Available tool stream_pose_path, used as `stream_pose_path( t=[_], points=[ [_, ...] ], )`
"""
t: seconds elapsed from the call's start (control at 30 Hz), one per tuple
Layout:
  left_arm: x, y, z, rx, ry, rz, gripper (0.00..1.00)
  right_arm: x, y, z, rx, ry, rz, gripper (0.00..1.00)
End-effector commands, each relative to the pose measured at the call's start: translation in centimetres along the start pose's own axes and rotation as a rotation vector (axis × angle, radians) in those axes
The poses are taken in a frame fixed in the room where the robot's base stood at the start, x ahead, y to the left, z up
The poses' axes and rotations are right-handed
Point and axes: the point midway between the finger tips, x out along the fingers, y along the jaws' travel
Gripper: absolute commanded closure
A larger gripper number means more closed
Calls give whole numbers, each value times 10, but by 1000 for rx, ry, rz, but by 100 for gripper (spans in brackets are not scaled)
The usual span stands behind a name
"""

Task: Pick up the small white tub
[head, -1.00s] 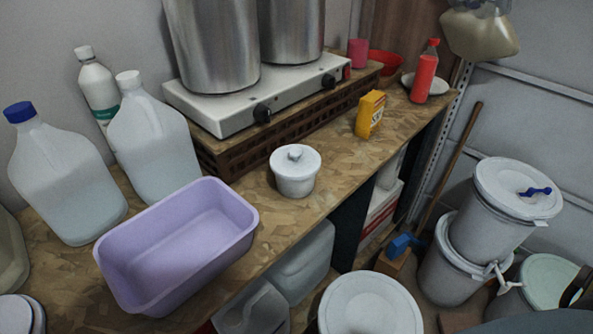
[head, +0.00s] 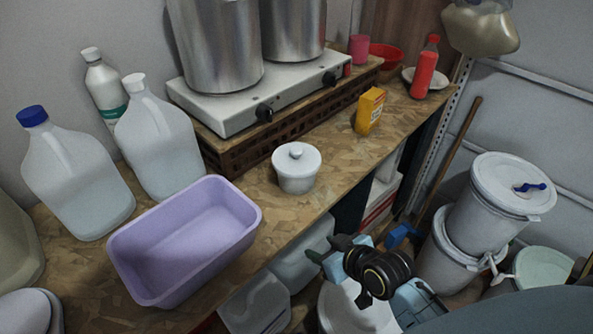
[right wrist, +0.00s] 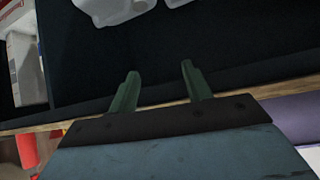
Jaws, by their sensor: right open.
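The small white tub (head: 297,172), with a knobbed lid, stands upright on the wooden worktop, right of the purple basin and in front of the hot plate. My right gripper (head: 325,249) is in the head view at the lower right, below and beyond the worktop's front edge, apart from the tub. In the right wrist view its two green fingers (right wrist: 160,88) are spread with nothing between them. The tub cannot be made out in the right wrist view. My left gripper is not in view.
The purple basin (head: 184,247) stands left of the tub, with clear jugs (head: 78,180) behind it. A yellow box (head: 370,110) stands to the right. The hot plate (head: 262,98) carries two steel pots. Lidded buckets (head: 497,200) stand on the floor at right. Worktop around the tub is clear.

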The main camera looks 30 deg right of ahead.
Motion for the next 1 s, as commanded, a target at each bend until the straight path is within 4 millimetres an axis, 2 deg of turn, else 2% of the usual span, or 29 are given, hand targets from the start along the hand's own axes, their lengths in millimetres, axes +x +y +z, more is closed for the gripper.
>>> stream_pose_path(
  t=[0.03,0.1,0.2,0.23,0.33,0.5,0.83,1.0],
  points=[
    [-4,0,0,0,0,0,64,-17,0,-30,-10,58,-4,51],
    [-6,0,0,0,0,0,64,-39,2,-68,-24,157,-8,51],
    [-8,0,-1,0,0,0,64,-68,11,-124,-38,340,1,51],
    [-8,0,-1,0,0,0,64,-71,15,-133,-35,382,7,51],
    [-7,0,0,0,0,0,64,-75,26,-149,-25,469,26,51],
    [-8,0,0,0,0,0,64,-73,32,-162,-19,522,40,51],
    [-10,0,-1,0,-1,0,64,-24,34,-190,-18,523,39,51],
    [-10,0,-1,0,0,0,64,-9,35,-198,-18,521,39,51]
  ],
)
